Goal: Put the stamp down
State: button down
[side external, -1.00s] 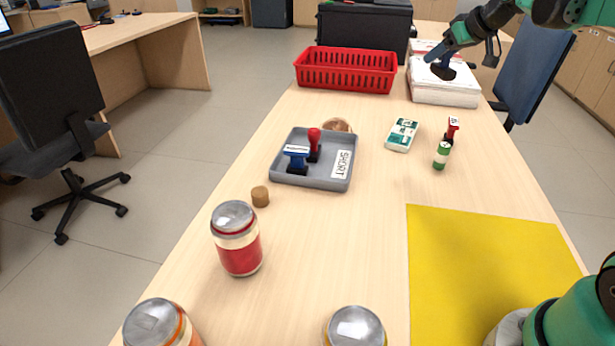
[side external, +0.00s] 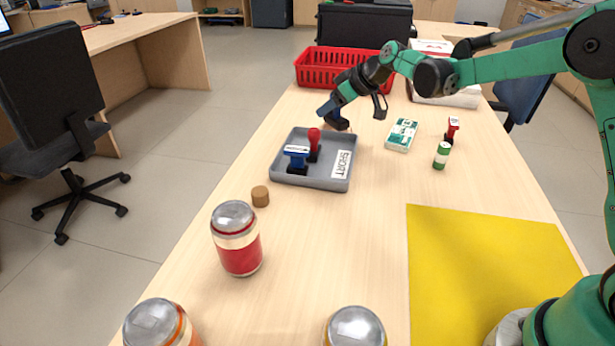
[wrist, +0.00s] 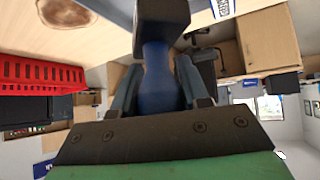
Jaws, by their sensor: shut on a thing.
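My gripper (side external: 330,108) is shut on a stamp with a blue handle and a dark base (side external: 339,124), just beyond the back edge of the grey tray (side external: 322,184). In the wrist view the blue handle (wrist: 158,88) is between the fingers and the dark base (wrist: 163,14) points away. I cannot tell whether the base touches anything. The tray, labelled SHORT, holds a blue-topped stamp (side external: 297,156) and a red-handled stamp (side external: 314,140).
A red basket (side external: 318,68) and a stack of paper (side external: 470,97) are at the back. A banded green-white pack (side external: 402,134), a small green bottle (side external: 442,155) and another red stamp (side external: 453,128) stand right. Cans (side external: 238,245), a cork (side external: 260,196) and a yellow mat (side external: 485,265) are nearer.

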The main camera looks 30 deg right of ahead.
aim_at(319, 153)
notch_tip(319, 153, down, 10)
jog(key=shift+r, duration=0.1)
jog(key=shift+f, duration=0.2)
jog(key=shift+c, duration=2.2)
grip_release()
